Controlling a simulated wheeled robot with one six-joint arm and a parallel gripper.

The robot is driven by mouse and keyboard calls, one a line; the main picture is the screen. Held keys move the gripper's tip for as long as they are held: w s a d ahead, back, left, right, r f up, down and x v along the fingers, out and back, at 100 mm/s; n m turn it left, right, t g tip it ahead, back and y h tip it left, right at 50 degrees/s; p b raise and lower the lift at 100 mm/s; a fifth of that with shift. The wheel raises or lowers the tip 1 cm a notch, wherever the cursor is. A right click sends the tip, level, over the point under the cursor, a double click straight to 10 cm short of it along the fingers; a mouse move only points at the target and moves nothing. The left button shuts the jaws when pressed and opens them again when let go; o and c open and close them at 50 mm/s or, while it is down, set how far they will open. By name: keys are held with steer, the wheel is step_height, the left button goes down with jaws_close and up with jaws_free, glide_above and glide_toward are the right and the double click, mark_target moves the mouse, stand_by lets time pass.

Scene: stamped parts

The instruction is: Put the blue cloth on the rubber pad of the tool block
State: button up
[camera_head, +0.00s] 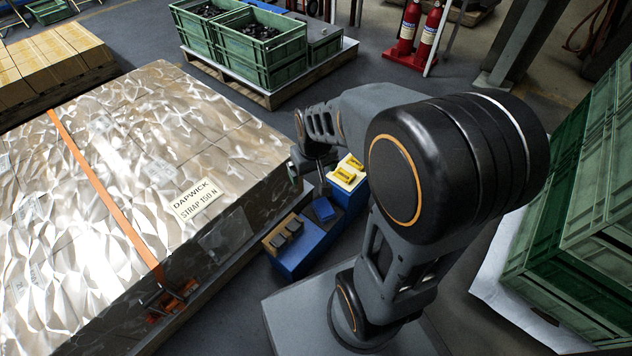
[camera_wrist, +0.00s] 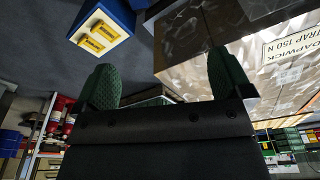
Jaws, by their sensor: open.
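The long blue tool block (camera_head: 292,263) stands on the floor between the foil-wrapped pallet load and my arm. A small flat blue piece (camera_head: 323,209), which looks like the blue cloth, lies on its middle part. A dark area shows around it; I cannot tell whether this is the rubber pad. Grey pieces (camera_head: 287,231) lie on the tan near end, and yellow pieces (camera_head: 347,171) on the pale far end. The yellow pieces also show in the wrist view (camera_wrist: 97,38). My gripper (camera_wrist: 165,80) has its green fingers wide apart with nothing between them. It is mostly hidden in the head view.
The foil-wrapped load (camera_head: 120,170) with an orange strap stands close left of the block. Green crates (camera_head: 260,50) stand on a pallet behind, and green crates (camera_head: 575,220) at the right. Red extinguishers (camera_head: 420,35) stand at the back. Open floor lies behind the block.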

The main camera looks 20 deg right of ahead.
steer(key=s+a+r, duration=0.3)
steer(key=s+r, duration=0.3)
steer(key=s, duration=0.2)
steer(key=shift+s+t, duration=0.15)
steer(key=shift+t, duration=0.25)
step_height(320, 180, up, 36)
steer(key=t+p, duration=0.1)
steer(key=p, duration=3.3)
steer(key=shift+s+r+p, duration=0.15)
steer(key=shift+r+p, duration=0.05)
steer(key=shift+p, duration=0.1)
